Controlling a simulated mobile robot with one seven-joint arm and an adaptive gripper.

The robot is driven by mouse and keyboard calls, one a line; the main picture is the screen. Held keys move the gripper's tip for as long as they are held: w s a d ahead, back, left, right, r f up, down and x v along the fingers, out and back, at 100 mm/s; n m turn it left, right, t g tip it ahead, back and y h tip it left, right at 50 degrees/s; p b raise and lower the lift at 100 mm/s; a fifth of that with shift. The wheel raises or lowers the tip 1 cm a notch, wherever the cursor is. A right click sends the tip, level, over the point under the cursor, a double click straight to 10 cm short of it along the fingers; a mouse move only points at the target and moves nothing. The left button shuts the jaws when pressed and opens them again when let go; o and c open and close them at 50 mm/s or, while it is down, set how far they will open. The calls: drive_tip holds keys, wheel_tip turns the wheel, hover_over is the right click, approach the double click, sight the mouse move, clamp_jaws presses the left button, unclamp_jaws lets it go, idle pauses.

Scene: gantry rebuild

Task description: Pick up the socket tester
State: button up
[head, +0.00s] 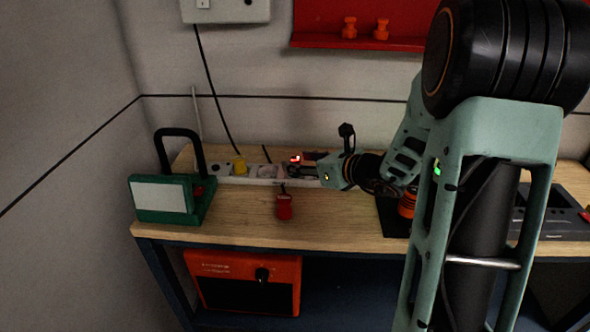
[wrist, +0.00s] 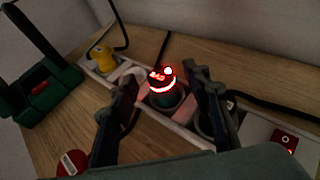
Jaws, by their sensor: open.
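The socket tester (wrist: 161,91), a dark round plug with glowing red lights on top, sits in a socket of the white power strip (wrist: 190,137). In the head view the tester (head: 295,160) shows as a small red glow, mostly hidden by my gripper. My gripper (head: 290,171) reaches in from the right, low over the strip. In the wrist view my gripper (wrist: 160,76) is open, one finger on each side of the tester. I cannot tell whether either finger touches it.
A yellow plug (head: 240,168) sits further left in the strip. A red cylinder (head: 284,208) stands in front of the strip. A green lamp-like box (head: 163,198) with a black handle is at the left. Black cables run behind the strip.

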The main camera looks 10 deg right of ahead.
drive_tip(key=x, duration=0.2)
drive_tip(key=shift+w+a+f, duration=0.1)
drive_tip(key=shift+w+a, duration=0.05)
drive_tip(key=shift+w, duration=0.05)
drive_tip(key=c, duration=1.2)
clamp_jaws()
